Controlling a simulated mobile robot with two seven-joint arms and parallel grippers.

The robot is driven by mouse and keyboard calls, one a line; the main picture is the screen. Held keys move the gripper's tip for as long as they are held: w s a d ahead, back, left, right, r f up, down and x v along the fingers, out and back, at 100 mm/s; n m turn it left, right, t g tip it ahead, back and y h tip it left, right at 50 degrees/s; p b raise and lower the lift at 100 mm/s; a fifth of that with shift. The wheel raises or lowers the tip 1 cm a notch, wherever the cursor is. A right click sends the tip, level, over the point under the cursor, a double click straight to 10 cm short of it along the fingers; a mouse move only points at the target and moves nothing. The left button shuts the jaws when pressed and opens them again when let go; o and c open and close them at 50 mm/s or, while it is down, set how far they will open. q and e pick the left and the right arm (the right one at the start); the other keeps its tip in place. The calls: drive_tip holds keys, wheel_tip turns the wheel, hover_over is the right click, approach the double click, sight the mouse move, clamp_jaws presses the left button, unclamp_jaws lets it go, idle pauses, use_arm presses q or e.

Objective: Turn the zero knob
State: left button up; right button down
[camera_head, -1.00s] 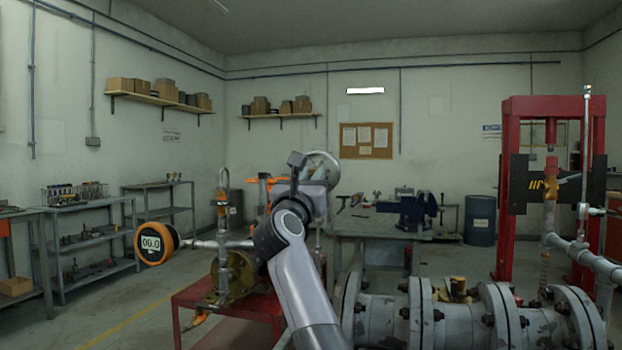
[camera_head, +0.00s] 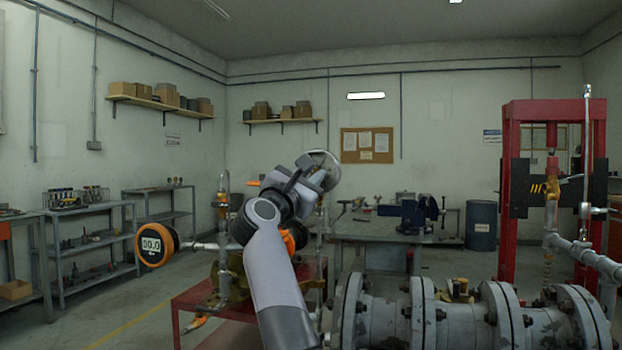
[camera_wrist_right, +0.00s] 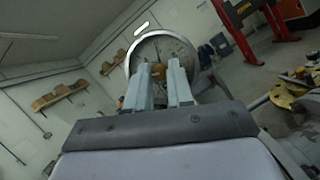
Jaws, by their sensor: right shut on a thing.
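A round dial gauge with a pale face and metal rim (camera_wrist_right: 163,45) stands just ahead of my right gripper (camera_wrist_right: 165,72) in the right wrist view. The two fingers of that gripper are closed on a small brass-coloured knob (camera_wrist_right: 158,72) at the near edge of the gauge. In the head view the gauge (camera_head: 328,166) is partly covered by my right gripper (camera_head: 312,172), so the fingertips and knob are hidden there. My left gripper is in neither view.
An orange digital gauge (camera_head: 155,244) reads about 00.0 at left. A red stand (camera_head: 196,300) carries brass valve parts. A large flanged pipe (camera_head: 470,318) fills the lower right. A red press (camera_head: 513,190) and a workbench (camera_head: 375,234) stand behind.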

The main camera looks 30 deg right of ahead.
drive_tip(key=shift+r+m+g+p, duration=0.1)
drive_tip(key=shift+m+g+p, duration=0.2)
drive_tip(key=shift+m+g, duration=0.85)
drive_tip(key=shift+m+t, duration=0.35)
drive_tip(key=shift+m, duration=0.2)
drive_tip(key=c, duration=1)
unclamp_jaws()
drive_tip(key=shift+c, duration=0.2)
drive_tip(key=shift+a, duration=0.15)
drive_tip(key=shift+s+a+f, duration=0.15)
drive_tip(key=shift+a+f, duration=0.1)
drive_tip(key=shift+a, duration=0.1)
drive_tip(key=b+v, duration=0.1)
drive_tip(key=v, duration=0.5)
